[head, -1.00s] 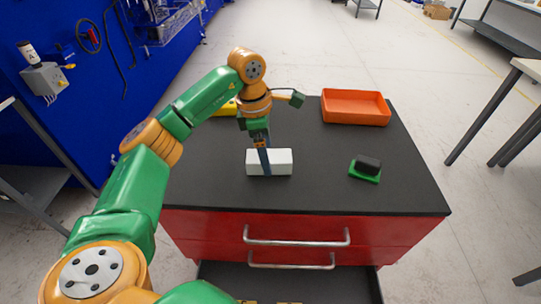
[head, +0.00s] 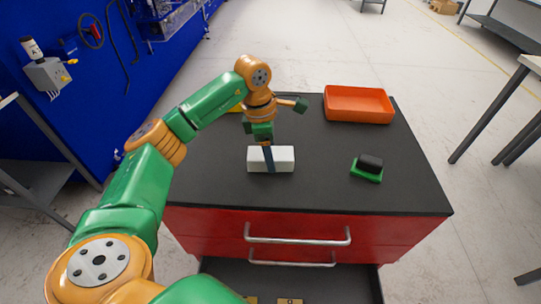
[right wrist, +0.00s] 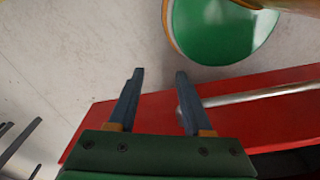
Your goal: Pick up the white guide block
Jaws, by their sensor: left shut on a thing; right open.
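An orange tray (head: 358,119) stands at the back right of the black worktop (head: 320,190). A green piece with a dark block on it (head: 367,168) lies at the right. A yellow thing is partly hidden behind my left arm. The cabinet has metal handles (head: 298,239) and an open lower drawer.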

